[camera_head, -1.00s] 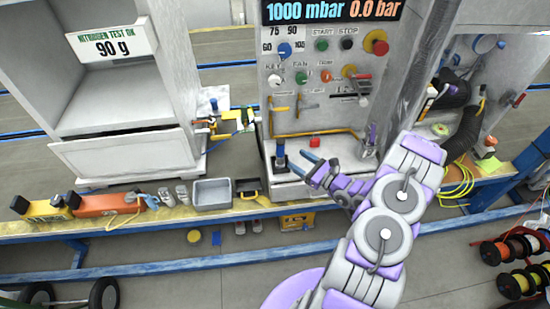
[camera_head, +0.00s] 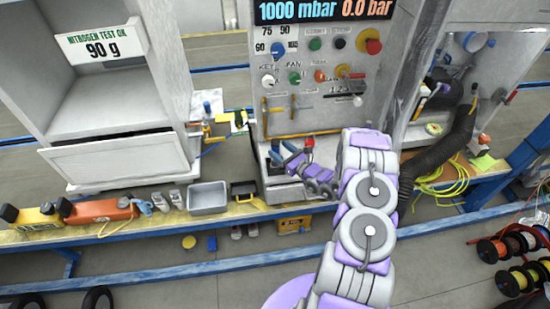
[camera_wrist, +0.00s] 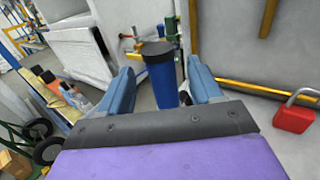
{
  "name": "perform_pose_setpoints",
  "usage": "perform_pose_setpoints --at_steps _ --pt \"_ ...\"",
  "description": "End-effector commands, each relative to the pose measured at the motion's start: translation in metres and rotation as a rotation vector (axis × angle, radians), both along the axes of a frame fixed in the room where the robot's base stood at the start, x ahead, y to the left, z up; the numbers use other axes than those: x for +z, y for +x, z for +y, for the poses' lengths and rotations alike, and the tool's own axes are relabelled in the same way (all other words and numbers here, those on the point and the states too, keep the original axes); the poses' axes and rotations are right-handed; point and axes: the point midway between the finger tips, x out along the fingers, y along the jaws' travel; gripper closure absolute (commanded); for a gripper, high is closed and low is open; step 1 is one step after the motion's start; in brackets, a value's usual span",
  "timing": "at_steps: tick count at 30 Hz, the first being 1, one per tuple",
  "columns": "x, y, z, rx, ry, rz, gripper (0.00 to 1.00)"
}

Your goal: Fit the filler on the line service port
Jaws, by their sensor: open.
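A blue cylinder with a black top, which looks like the filler (camera_wrist: 163,82), stands upright in the wrist view. My gripper (camera_wrist: 160,68) is open, with one blue finger on either side of it and a gap showing at the left. In the head view my gripper (camera_head: 285,154) is low in front of the grey control panel, at the filler (camera_head: 275,153) on the panel's ledge; the fingers partly cover it there. Fittings with yellow handles (camera_head: 222,118) stick out between the white cabinet and the panel. I cannot tell which part is the line service port.
A red padlock (camera_wrist: 293,116) lies right of the gripper, by a yellow rail (camera_wrist: 262,90). The white cabinet (camera_head: 120,160) stands at the left. A grey tray (camera_head: 208,196) and an orange tool (camera_head: 98,209) sit on the bench. A black hose (camera_head: 440,155) hangs at the right.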

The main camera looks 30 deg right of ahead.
Motion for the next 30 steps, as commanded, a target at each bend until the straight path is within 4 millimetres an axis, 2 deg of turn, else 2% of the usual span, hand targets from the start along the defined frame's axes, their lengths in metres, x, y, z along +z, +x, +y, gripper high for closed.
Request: perform_pose_setpoints --at_steps 7,18,28,30 --pt "-0.002 0.012 0.003 0.001 0.001 0.0 0.35" --pt "-0.003 0.049 0.015 0.001 -0.001 -0.003 0.35" --pt "-0.003 0.053 0.015 0.0 0.001 -0.001 0.35" --pt "-0.003 0.053 0.015 0.0 0.001 -0.001 0.42"
